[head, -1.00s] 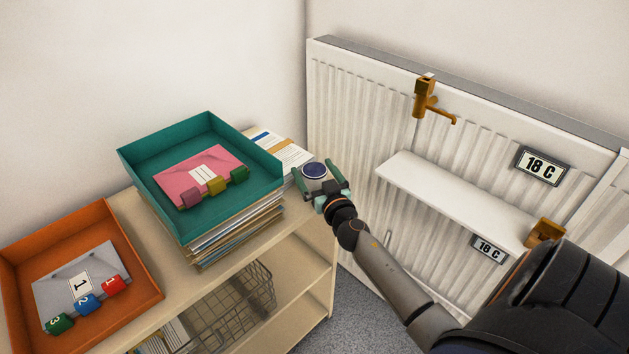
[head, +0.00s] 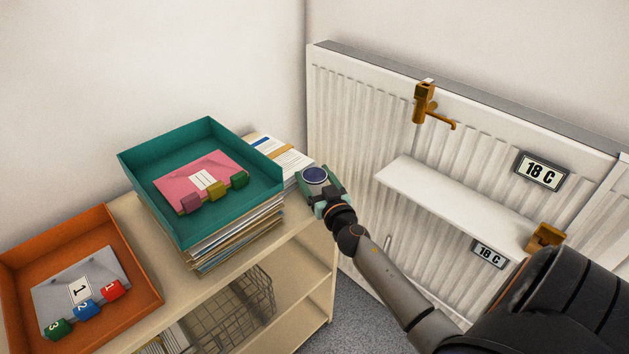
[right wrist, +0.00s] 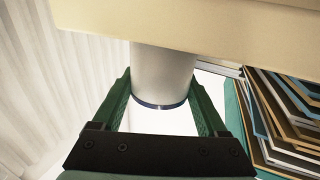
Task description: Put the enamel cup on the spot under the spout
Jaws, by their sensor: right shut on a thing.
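The enamel cup (head: 314,176), pale with a dark blue inside, stands upright at the right end of the bookcase top. In the right wrist view the white cup (right wrist: 162,75) with its blue rim sits between the two green fingers. My right gripper (head: 317,184) is shut on the cup from the front right. The brass tap (head: 424,103) is on the radiator, its spout (head: 452,125) pointing right. Below it a white ledge (head: 440,198) sticks out; its top looks bare and I see no marked spot. My left gripper is not in view.
A teal tray (head: 145,165) on stacked papers and an orange tray (head: 140,265) stand left of the cup. Papers (head: 280,150) lie just behind it. A brass block (head: 545,236) is at the ledge's right end. A gap separates bookcase and ledge.

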